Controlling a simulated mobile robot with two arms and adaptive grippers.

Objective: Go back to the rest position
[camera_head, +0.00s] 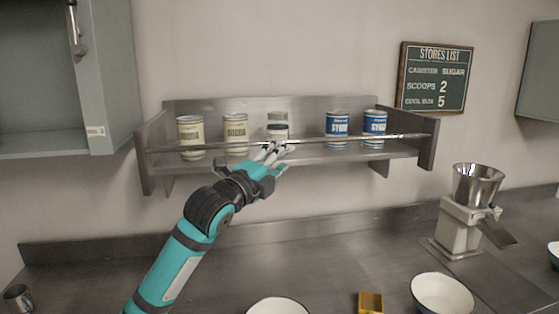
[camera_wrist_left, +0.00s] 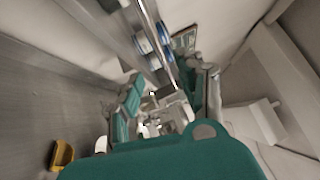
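My left gripper (camera_head: 275,151) is raised at the front of the wall shelf, just below and in front of the middle canister (camera_head: 277,118). That canister is pale with a greenish upper part, and its lower part is partly hidden by a dark-topped item and the shelf rail. My left arm reaches up from the lower left. In the left wrist view, the gripper (camera_wrist_left: 165,108) has its teal finger parts on both sides of pale, blurred shapes. I cannot tell whether the fingertips are apart, touching, or holding something. My right gripper is not in view.
The shelf (camera_head: 400,152) has a thin front rail, two cream canisters (camera_head: 190,138) at left and two blue ones (camera_head: 337,129) at right. Below, the steel counter (camera_head: 330,255) holds a hopper machine (camera_head: 460,222), bowls (camera_head: 442,293), a yellow item (camera_head: 370,303) and a metal cup (camera_head: 18,298).

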